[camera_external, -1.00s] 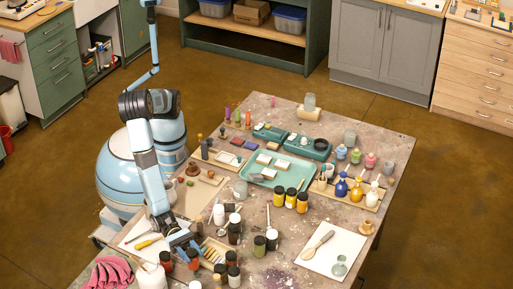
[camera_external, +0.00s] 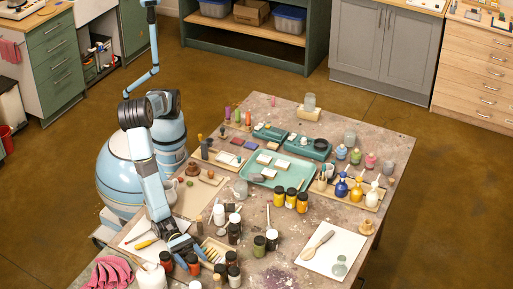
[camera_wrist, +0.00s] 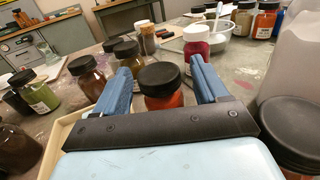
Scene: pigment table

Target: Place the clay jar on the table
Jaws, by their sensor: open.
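My gripper (camera_external: 186,247) is low over the front left of the table, among the black-lidded jars. In the wrist view my gripper (camera_wrist: 162,88) has its two blue fingers apart. An orange-red jar with a black lid (camera_wrist: 162,97) stands upright between or just beyond them; its lower part is hidden by the gripper body. It appears to be the red jar (camera_external: 193,264) in the external view. No label is readable, so I cannot tell for sure that it is the clay jar. Another reddish jar (camera_wrist: 290,135) stands at the lower right; it seems to be the left red jar (camera_external: 166,262).
Brown jars (camera_wrist: 88,78) and a green jar (camera_wrist: 35,95) stand left in the wrist view. A wooden tray (camera_external: 217,246) lies beside my gripper. Bare tabletop shows at front centre (camera_external: 282,250).

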